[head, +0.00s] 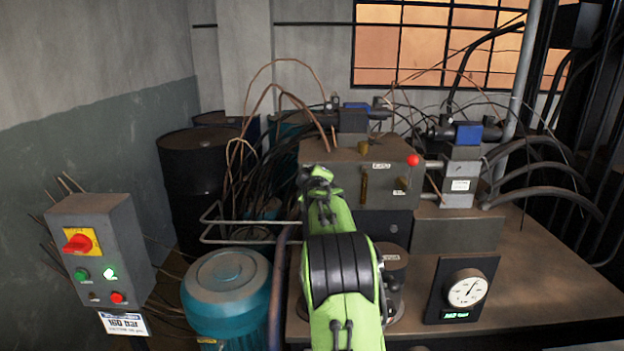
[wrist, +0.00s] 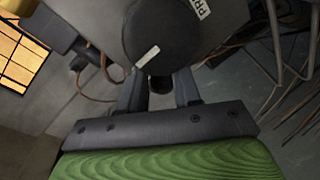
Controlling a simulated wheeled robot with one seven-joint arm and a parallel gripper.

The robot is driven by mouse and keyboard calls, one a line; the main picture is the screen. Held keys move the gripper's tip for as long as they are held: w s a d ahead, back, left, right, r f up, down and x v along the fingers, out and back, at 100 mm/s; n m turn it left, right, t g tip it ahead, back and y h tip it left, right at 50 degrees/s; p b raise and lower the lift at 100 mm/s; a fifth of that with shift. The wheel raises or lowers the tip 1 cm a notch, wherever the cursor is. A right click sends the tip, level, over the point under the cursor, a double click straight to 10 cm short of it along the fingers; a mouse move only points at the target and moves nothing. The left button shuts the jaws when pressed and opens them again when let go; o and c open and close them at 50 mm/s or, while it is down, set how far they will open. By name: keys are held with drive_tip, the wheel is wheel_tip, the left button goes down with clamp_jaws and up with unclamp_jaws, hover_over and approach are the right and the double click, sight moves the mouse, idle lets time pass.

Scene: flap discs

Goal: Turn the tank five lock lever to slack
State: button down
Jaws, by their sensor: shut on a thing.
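In the wrist view my gripper (wrist: 160,79) has its two dark fingers on either side of a short dark lever end (wrist: 160,86) and is shut on it. The lever end sits at the edge of a round black disc (wrist: 165,32) with a white mark. I cannot read a label that names it as the tank five lock lever. In the head view my green arm reaches up to the left side of the grey block (head: 330,160); its fingers and the held lever are hidden there.
A red ball knob (head: 413,160) and brass handles (head: 364,187) are on the block. A gauge (head: 467,289) stands on the bench (head: 540,275) at right. A teal motor (head: 226,290) and a switch box (head: 98,245) stand left. Hoses and thin pipes crowd behind.

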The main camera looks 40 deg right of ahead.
drive_tip(key=c, duration=0.8)
unclamp_jaws()
drive_tip(key=shift+a, duration=0.1)
drive_tip(key=v, duration=1.5)
drive_tip(key=shift+s, duration=0.3)
drive_tip(key=shift+a, duration=0.1)
